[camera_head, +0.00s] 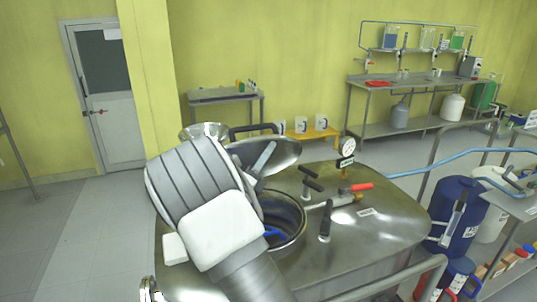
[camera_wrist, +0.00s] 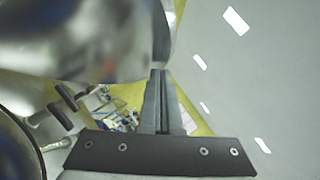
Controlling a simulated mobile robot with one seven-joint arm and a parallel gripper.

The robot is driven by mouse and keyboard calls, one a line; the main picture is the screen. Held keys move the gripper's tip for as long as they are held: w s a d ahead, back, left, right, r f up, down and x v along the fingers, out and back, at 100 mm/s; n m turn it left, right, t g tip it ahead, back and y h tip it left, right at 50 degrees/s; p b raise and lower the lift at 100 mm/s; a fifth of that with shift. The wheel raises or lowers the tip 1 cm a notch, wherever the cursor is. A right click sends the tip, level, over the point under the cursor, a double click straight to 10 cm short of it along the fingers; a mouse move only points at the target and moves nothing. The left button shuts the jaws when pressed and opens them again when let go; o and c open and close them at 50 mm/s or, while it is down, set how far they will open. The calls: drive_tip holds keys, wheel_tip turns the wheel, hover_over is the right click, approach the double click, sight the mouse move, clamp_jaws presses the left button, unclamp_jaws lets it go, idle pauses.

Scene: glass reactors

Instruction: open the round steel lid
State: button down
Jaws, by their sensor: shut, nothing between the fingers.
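The round steel lid (camera_head: 285,150) stands raised and tilted up at the back of the round opening (camera_head: 290,245) in the steel vessel top. A black bar handle (camera_head: 255,127) shows at the lid's upper edge. In the wrist view a large blurred steel surface, likely the lid (camera_wrist: 85,40), fills the upper left. My gripper (camera_wrist: 160,73) is shut and empty, its fingertips beside or against this surface; contact is unclear. In the head view its fingers (camera_head: 266,156) show in front of the lid, and my arm hides part of the lid and opening.
The vessel top (camera_head: 370,235) carries a pressure gauge (camera_head: 348,147), black-handled fittings (camera_head: 312,180) and a red-handled valve (camera_head: 355,188). A blue hose (camera_head: 440,163) runs to the right. Rails and a blue drum (camera_head: 458,210) stand at right. Floor is clear at left.

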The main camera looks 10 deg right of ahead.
drive_tip(key=shift+r, duration=0.1)
drive_tip(key=shift+w+r+p, duration=0.4)
drive_tip(key=shift+r+p, duration=0.1)
drive_tip(key=shift+p, duration=0.4)
drive_tip(key=w+r+n+y+p, duration=0.1)
drive_tip(key=w+r+p, duration=0.1)
drive_tip(key=p, duration=0.1)
drive_tip(key=w+r+n+y+p, duration=0.1)
drive_tip(key=w+r+p, duration=0.1)
drive_tip(key=w+p, duration=0.1)
drive_tip(key=w+a+r+n+y+p, duration=0.1)
drive_tip(key=w+r+n+p, duration=0.1)
drive_tip(key=p, duration=0.3)
drive_tip(key=shift+w+r+g, duration=0.15)
drive_tip(key=shift+w+g, duration=0.15)
drive_tip(key=shift+w, duration=0.3)
drive_tip(key=w+r+n+p, duration=0.1)
drive_tip(key=w+p, duration=0.1)
drive_tip(key=w, duration=0.5)
drive_tip(key=w+a+r+y+p, duration=0.1)
drive_tip(key=w+p, duration=0.2)
drive_tip(key=w, duration=0.5)
drive_tip(key=shift+w+a+r+n+g+y, duration=0.15)
drive_tip(key=shift+a+r+n+g+y, duration=0.15)
drive_tip(key=shift+r+n, duration=0.1)
drive_tip(key=shift+w, duration=0.1)
